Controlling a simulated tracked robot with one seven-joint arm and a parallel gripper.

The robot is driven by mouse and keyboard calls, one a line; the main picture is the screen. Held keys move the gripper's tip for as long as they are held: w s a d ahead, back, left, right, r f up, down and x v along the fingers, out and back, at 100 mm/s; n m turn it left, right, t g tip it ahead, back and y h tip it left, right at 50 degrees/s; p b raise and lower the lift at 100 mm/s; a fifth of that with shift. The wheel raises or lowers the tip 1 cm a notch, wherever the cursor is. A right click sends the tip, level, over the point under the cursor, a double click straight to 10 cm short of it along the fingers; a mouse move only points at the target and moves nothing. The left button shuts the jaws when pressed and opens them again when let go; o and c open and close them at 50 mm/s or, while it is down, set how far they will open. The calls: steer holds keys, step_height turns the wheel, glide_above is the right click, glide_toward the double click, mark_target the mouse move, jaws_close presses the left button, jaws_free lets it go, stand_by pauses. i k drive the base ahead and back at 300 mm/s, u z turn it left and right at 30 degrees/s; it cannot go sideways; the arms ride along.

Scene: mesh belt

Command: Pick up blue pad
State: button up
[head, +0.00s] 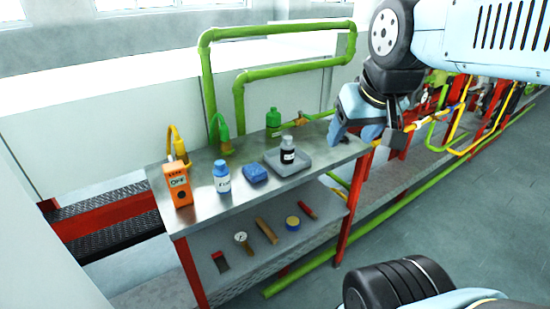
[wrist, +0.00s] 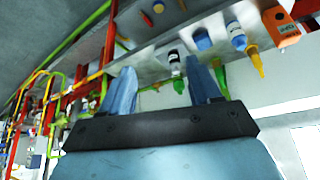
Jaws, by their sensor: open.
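The blue pad (head: 255,174) lies flat on the metal table top, between a blue bottle on its left and a grey tray on its right. In the wrist view the pad (wrist: 203,41) shows beyond the right finger, small and apart from it. My gripper (head: 343,134) is above the right end of the table, to the right of the pad and clear of it. In the wrist view my gripper (wrist: 160,72) has its two blue fingers spread, with nothing held between them.
The blue bottle (head: 222,181) and an orange box (head: 178,186) stand left of the pad. A dark bottle (head: 287,151) stands in the grey tray (head: 300,169). Green pipes (head: 290,71) rise behind the table. The lower shelf (head: 285,254) holds several tools.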

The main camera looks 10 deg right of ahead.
mark_target(256, 173)
steer(key=u, duration=0.05)
steer(key=k, duration=1.1)
steer(key=z, duration=0.35)
steer(key=i, duration=1.65)
steer(key=u, duration=0.5)
